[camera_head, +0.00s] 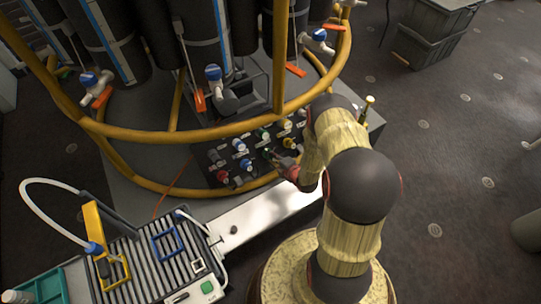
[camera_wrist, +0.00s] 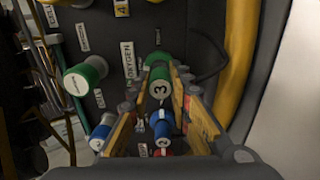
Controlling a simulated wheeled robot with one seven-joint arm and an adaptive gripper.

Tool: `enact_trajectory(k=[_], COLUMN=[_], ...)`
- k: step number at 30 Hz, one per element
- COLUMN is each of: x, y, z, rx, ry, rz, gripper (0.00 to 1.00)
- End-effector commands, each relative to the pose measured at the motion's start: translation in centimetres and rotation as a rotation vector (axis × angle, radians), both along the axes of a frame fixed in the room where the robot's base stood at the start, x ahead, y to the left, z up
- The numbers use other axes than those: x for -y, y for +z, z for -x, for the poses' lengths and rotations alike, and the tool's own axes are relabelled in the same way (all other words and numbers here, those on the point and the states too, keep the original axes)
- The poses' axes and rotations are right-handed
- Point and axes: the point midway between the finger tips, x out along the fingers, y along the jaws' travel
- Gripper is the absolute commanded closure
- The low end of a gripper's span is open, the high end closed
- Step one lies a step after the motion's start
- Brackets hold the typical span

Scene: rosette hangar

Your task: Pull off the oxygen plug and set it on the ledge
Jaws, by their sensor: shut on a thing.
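In the wrist view, a green plug (camera_wrist: 160,88) marked 3 sits next to the OXYGEN label (camera_wrist: 128,60) on the dark panel. My gripper (camera_wrist: 159,78) has one wood-toned finger on each side of this green plug and is shut on it. The plug appears at the panel face; I cannot tell whether it is seated or loose. In the head view, my gripper (camera_head: 277,158) reaches the panel (camera_head: 228,164) from the right, and the arm hides part of it. A pale, flat ledge-like surface (camera_head: 262,212) lies below the panel.
Another green plug (camera_wrist: 83,77) stands left of my gripper, with blue plugs (camera_wrist: 161,123) below. A yellow rail (camera_head: 205,133) curves around the panel. A ribbed case (camera_head: 160,262) with a white hose stands at lower left. A small bottle-like object (camera_head: 367,106) stands right of my arm.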

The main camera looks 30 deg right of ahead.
Motion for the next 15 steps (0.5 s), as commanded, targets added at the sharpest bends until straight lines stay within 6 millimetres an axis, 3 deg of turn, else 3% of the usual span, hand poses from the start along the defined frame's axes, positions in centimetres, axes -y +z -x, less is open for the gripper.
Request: enact_trajectory(k=[15], x=[0.0], y=[1.1], z=[1.6], rx=[0.000], ry=[0.001], rz=[0.001], gripper=[1.00])
